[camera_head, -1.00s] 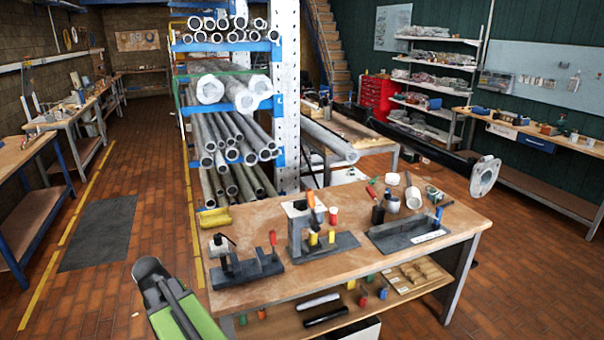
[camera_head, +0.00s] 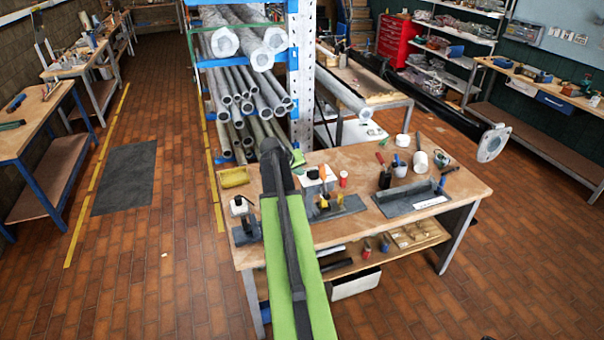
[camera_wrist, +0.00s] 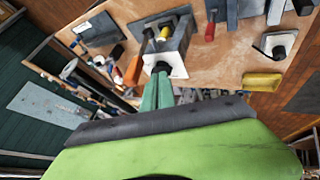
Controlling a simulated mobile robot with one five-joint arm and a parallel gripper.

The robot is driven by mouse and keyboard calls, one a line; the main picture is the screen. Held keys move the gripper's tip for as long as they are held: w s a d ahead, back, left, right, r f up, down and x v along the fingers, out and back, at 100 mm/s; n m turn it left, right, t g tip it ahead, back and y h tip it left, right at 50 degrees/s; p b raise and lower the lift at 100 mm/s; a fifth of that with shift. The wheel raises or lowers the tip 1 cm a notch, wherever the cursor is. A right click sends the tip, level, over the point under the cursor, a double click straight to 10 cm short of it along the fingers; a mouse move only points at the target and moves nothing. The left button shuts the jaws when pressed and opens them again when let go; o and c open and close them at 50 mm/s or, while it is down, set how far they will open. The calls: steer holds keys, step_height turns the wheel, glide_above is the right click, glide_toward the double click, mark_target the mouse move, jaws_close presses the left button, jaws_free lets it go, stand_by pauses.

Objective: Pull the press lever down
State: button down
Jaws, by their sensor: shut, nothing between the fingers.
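The press on the workbench has a pale head (camera_head: 314,176) and a dark base; part of it is hidden behind my arm in the head view. Its orange lever handle (camera_head: 322,172) stands up beside the head. In the wrist view the press head (camera_wrist: 170,61) lies just beyond my fingers, and the orange lever (camera_wrist: 133,70) is to their left. My gripper (camera_head: 301,164) has green fingers, shut and empty, over the bench near the press. The fingers also show in the wrist view (camera_wrist: 159,82). I see no clear contact with the lever.
The workbench (camera_head: 450,187) also carries a dark flat fixture (camera_head: 408,199), a red cylinder (camera_head: 343,179), cups and a yellow block (camera_head: 234,177). A red-handled clamp (camera_wrist: 210,30) shows in the wrist view. A pipe rack stands behind. The floor at left is open.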

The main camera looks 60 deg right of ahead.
steer(key=s+d+f+b, duration=0.2)
steer(key=d+f+b, duration=0.1)
steer(key=d, duration=0.4)
steer(key=shift+d+f, duration=0.15)
steer(key=shift+f, duration=0.55)
steer(key=shift+d, duration=0.1)
